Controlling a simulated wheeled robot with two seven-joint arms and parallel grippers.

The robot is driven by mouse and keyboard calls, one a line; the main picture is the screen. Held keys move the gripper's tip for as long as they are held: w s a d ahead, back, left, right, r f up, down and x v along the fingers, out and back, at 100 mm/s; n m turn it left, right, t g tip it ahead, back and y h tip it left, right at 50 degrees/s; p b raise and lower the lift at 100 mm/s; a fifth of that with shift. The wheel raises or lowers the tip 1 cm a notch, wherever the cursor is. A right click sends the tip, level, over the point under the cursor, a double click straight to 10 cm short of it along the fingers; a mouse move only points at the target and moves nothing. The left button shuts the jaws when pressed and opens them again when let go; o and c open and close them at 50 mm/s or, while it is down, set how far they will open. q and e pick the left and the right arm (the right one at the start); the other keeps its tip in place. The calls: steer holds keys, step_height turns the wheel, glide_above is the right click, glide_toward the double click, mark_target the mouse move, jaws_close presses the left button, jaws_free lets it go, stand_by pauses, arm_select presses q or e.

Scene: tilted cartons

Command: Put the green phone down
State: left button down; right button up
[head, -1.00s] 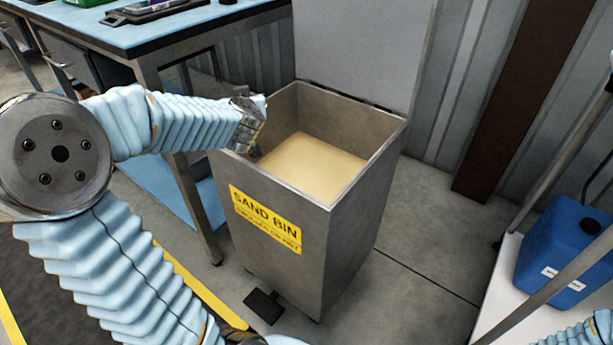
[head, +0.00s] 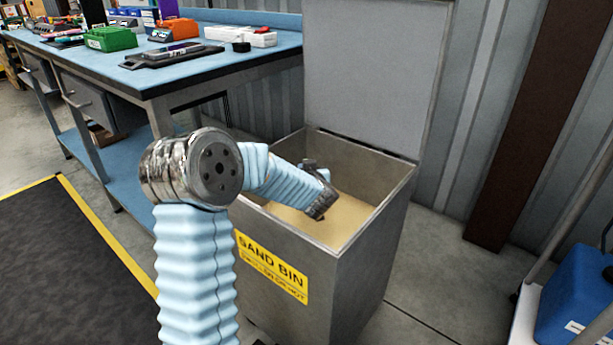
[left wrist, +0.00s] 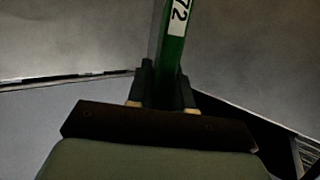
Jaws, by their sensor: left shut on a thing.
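The green phone (left wrist: 175,55) shows edge-on in the left wrist view as a narrow green strip with a white label reading "72". My left gripper (left wrist: 162,88) is shut on it, with one dark finger on each side. In the head view my left gripper (head: 320,200) is over the opening of the grey sand bin (head: 335,268), inside its rim and above the sand (head: 345,215). I cannot make out the phone in the head view. My right gripper is out of view.
The bin's lid (head: 375,75) stands open at the back. A blue-topped workbench (head: 215,62) on the left holds a black tray (head: 172,54), a green bin (head: 110,39) and an orange device (head: 180,29). A blue canister (head: 578,295) stands at the lower right.

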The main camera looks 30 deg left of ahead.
arm_select(q)
steer(key=shift+f, duration=0.5)
steer(key=shift+f+b, duration=0.35)
steer(key=shift+f, duration=0.2)
steer(key=c, duration=1)
jaws_free()
